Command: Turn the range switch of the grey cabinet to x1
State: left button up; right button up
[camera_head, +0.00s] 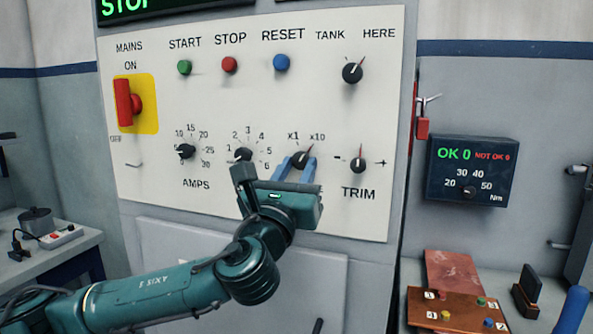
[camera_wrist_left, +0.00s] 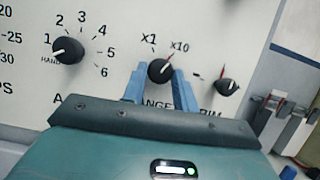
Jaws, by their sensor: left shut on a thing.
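The range switch (camera_head: 300,158) is a black knob with a red pointer on the white front panel (camera_head: 220,105) of the grey cabinet. Its marks are x1 at upper left and x10 at upper right. The pointer leans up and right, towards x10. My left gripper (camera_head: 297,170) has its blue fingers shut on this knob, one on each side. The wrist view shows the knob (camera_wrist_left: 161,70) between the fingertips (camera_wrist_left: 160,82), with its pointer towards x10. The gripper partly covers the label below. My right gripper is not in view.
The numbered selector knob (camera_head: 243,155) is close left of the gripper, and the TRIM knob (camera_head: 358,165) close right. The AMPS knob (camera_head: 186,151), red MAINS switch (camera_head: 124,103) and TANK knob (camera_head: 352,73) share the panel. A dark torque display (camera_head: 472,170) is at right.

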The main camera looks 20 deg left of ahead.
pick_arm(q)
jog(key=shift+n, duration=0.4)
jog(key=n+y, duration=0.1)
jog(key=n, duration=0.1)
jog(key=n+y, duration=0.1)
jog(key=n, duration=0.1)
jog(key=n+y, duration=0.1)
jog(key=n, duration=0.1)
jog(key=shift+d+r+n+g+y, duration=0.1)
jog(key=shift+d+n+g+y, duration=0.2)
jog(key=shift+n+g+y, duration=0.1)
jog(key=n+y, duration=0.1)
jog(key=n, duration=0.1)
jog(key=n+g+p, duration=0.1)
jog(key=n, duration=0.1)
jog(key=shift+d+r+n+y, duration=0.1)
jog(key=shift+r+n+y, duration=0.05)
jog(key=shift+n+y, duration=0.2)
jog(key=shift+r+n+g+y+p, duration=0.1)
jog(key=shift+n+g+y+p, duration=0.6)
jog(key=shift+n, duration=1.05)
jog(key=o, duration=1)
jog(key=shift+c, duration=0.2)
